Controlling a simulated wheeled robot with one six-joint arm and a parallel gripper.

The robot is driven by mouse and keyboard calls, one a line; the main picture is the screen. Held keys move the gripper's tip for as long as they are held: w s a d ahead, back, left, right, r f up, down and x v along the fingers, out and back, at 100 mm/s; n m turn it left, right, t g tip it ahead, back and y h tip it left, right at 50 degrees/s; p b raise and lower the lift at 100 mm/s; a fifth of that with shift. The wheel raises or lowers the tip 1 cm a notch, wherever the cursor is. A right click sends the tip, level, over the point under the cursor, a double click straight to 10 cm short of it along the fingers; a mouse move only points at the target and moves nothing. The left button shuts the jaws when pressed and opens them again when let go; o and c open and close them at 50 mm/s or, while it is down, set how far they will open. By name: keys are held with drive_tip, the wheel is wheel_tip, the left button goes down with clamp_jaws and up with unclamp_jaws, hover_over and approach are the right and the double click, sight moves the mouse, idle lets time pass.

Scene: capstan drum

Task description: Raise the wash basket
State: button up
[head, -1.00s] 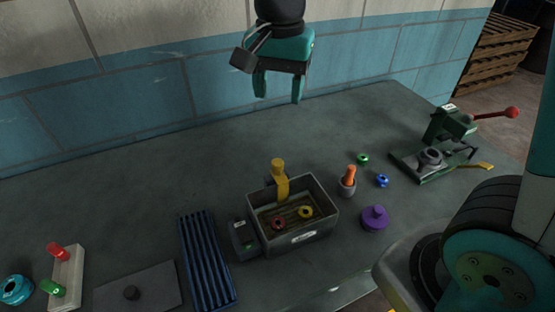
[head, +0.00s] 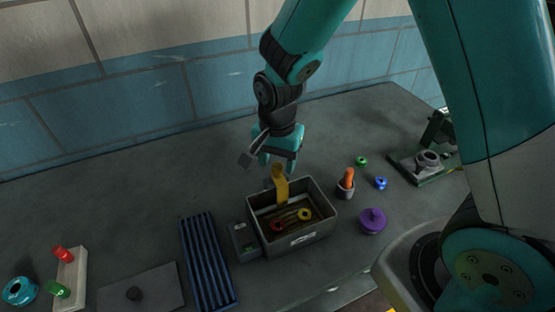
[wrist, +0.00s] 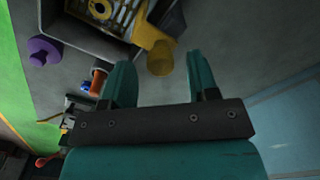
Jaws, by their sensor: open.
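My gripper (head: 276,163) is open and empty, just above and behind the handle. In the wrist view the handle's round yellow end (wrist: 160,60) shows beyond and between the open fingertips (wrist: 158,75), apart from them as far as I can tell. The basket's sides are mostly hidden by the tank walls.
An orange-handled tool in a small cup (head: 346,184), a purple knobbed lid (head: 372,221), and green (head: 362,161) and blue (head: 381,183) rings lie right of the tank. A ribbed blue tray (head: 207,262) lies left. A lever press (head: 425,165) stands far right. The back bench is clear.

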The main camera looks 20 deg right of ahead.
drive_tip(key=shift+f, duration=0.35)
clamp_jaws()
wheel_tip(320, 180, up, 6)
drive_tip(key=p, duration=0.4)
drive_tip(key=shift+r, duration=0.15)
drive_tip(key=shift+w, duration=0.1)
unclamp_jaws()
